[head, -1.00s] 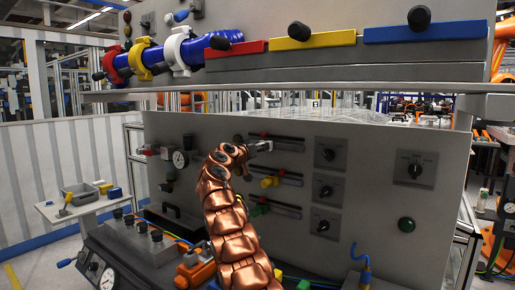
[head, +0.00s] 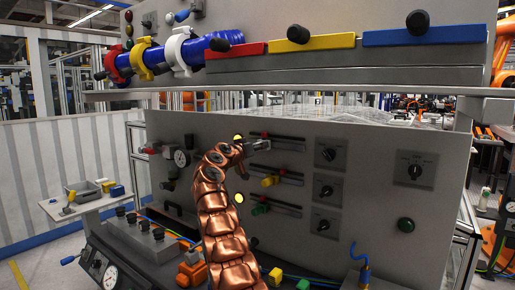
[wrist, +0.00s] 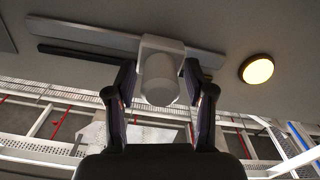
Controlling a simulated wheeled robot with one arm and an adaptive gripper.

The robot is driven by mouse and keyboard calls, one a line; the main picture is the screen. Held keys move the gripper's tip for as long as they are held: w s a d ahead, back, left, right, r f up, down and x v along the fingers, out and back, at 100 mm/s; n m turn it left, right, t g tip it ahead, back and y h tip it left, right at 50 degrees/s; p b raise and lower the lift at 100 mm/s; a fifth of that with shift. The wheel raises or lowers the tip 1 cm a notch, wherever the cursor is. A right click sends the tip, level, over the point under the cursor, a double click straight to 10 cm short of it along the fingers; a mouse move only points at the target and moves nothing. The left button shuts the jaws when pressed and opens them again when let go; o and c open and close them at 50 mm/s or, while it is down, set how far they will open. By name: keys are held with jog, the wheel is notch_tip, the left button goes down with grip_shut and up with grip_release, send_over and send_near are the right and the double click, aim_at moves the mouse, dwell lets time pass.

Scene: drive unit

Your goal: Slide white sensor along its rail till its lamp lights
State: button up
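The white sensor (wrist: 160,78) sits on a light grey rail (wrist: 85,31) in the wrist view. My gripper (wrist: 160,80) has one finger on each side of it and appears shut on it. A round lamp (wrist: 257,69) glows pale yellow just past the rail's end, apart from the sensor. A lit yellow lamp (head: 238,138) shows at the rail's left end. A second lit lamp (head: 239,198) shows lower down, beside my arm.
A red sensor (head: 264,134), a yellow sensor (head: 270,181) and a green sensor (head: 261,208) sit on other rails close by. Rotary knobs (head: 327,154) stand to the right. A shelf (head: 300,88) overhangs the panel. A console (head: 125,250) stands at lower left.

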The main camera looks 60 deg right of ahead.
jog(key=shift+f, duration=0.1)
jog(key=shift+a, duration=0.2)
jog(key=shift+a, duration=0.55)
jog(key=a, duration=1)
jog(key=shift+w+a, duration=0.25)
jog(key=shift+a, duration=0.05)
jog(key=shift+d, duration=0.1)
